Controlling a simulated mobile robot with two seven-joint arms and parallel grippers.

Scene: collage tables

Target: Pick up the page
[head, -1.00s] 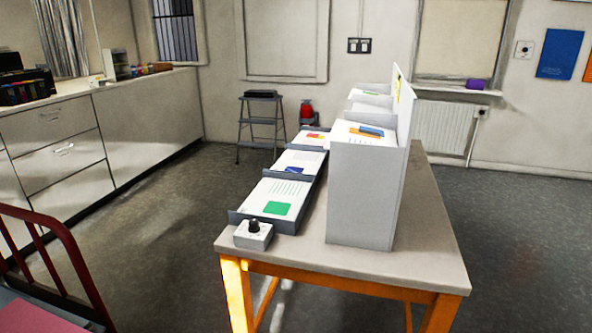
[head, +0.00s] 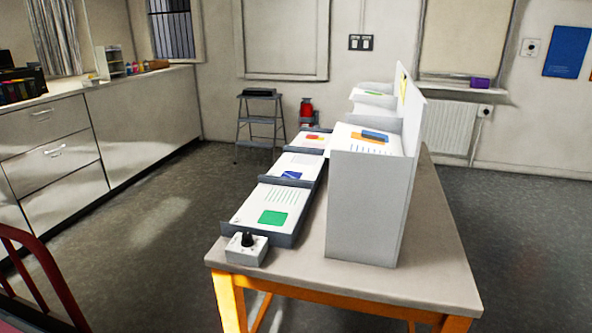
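Several printed pages lie on the table (head: 440,262). The nearest page (head: 250,208), with a green square, lies in the front section of a dark low tray (head: 282,239). A page with a blue mark (head: 302,162) lies in the section behind it, and a page with red and orange (head: 313,138) lies farther back. Another page (head: 350,140), with blue and orange shapes, lies on top of a grey upright holder (head: 362,205). A page with a green mark (head: 368,95) lies in the holder's farther section. Neither of my grippers shows.
A small grey box with a black knob (head: 247,250) stands at the tray's near end. A red-framed cart (head: 40,270) is at the lower left. Cabinets (head: 150,105) line the left wall, and a step stool (head: 260,125) stands behind. Floor between cabinets and table is clear.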

